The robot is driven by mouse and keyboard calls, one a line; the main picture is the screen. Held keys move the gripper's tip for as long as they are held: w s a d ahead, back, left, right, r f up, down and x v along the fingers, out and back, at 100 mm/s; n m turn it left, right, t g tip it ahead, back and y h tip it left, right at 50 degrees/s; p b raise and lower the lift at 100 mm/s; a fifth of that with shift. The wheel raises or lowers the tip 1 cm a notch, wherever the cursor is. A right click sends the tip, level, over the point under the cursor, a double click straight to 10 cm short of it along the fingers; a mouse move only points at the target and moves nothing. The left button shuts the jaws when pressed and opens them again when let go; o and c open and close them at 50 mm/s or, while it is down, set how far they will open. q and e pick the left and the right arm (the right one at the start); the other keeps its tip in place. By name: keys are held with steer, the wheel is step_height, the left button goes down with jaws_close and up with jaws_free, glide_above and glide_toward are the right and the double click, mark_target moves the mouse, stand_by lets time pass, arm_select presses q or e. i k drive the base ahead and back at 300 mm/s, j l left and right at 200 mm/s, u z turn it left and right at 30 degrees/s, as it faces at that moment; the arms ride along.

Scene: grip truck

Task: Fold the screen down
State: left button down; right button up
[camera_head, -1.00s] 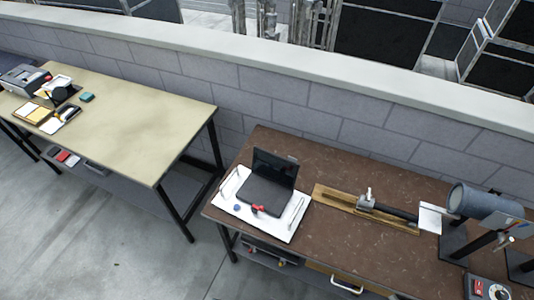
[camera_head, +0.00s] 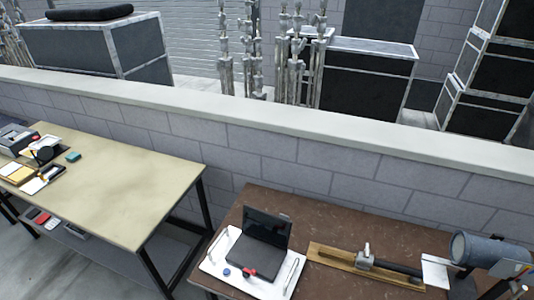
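An open black laptop (camera_head: 256,255) stands on a white board (camera_head: 213,262) on the brown table (camera_head: 237,212). Its screen (camera_head: 267,228) is raised at the back and faces toward me. A small red item (camera_head: 249,273) and a small blue item (camera_head: 226,272) lie at the laptop's front edge and left front. Neither of my grippers shows in the view.
A wooden rail with a metal fixture (camera_head: 364,257) lies right of the laptop. A grey cylinder device (camera_head: 484,250) stands farther right. A low block wall (camera_head: 330,160) runs behind the table. A beige table (camera_head: 120,185) stands at the left, mostly clear.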

mark_target(272, 229)
steer(key=j+z, duration=0.15)
steer(key=z, duration=0.25)
steer(key=i+j+z, duration=0.1)
steer(key=z, duration=0.25)
steer(key=j+z, duration=0.25)
steer(key=z, duration=0.15)
